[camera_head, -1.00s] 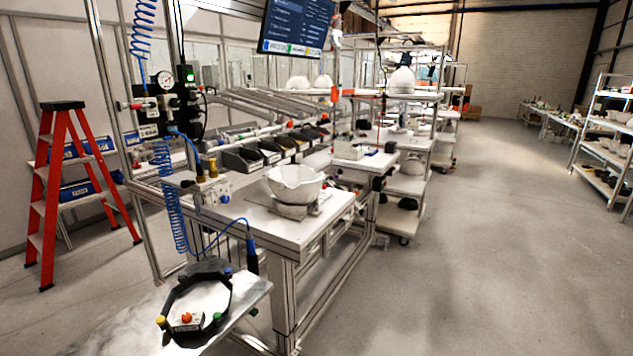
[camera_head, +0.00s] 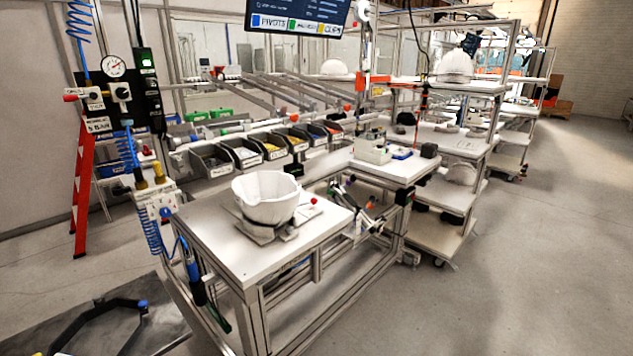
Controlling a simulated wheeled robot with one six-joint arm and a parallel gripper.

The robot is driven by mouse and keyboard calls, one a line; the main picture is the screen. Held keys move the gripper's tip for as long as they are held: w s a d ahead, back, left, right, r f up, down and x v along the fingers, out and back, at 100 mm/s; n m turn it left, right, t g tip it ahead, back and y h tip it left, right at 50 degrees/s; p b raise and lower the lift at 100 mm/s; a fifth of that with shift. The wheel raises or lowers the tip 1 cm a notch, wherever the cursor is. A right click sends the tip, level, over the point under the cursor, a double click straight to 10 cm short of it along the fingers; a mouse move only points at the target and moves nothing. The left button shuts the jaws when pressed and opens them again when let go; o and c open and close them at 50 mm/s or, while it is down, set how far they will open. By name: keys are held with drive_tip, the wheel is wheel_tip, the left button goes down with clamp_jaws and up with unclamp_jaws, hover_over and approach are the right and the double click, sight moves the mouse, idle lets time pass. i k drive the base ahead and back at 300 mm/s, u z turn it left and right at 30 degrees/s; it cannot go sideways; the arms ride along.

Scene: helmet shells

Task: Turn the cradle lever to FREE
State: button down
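A white helmet shell (camera_head: 266,197) lies open side up in a low grey cradle (camera_head: 262,234) on the white-topped workbench (camera_head: 215,252). A small red knob (camera_head: 314,201) shows just right of the shell; it may be the end of the cradle lever. The lever's arm and any FREE marking are too small to make out. The shell hides the upper part of the cradle. My gripper is not in view, so its state does not show.
Parts bins (camera_head: 248,152) line the bench's back. An air panel (camera_head: 120,92) with blue hoses stands at left. A dark angular frame (camera_head: 85,318) on a grey surface fills the lower left. A second table (camera_head: 397,170) stands behind right. Floor (camera_head: 520,270) at right is clear.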

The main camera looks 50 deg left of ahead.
sight(314, 200)
drive_tip(key=u, duration=0.45)
drive_tip(key=i, duration=1.5)
drive_tip(key=u, duration=1.75)
drive_tip(key=i, duration=0.9)
drive_tip(key=u, duration=1.05)
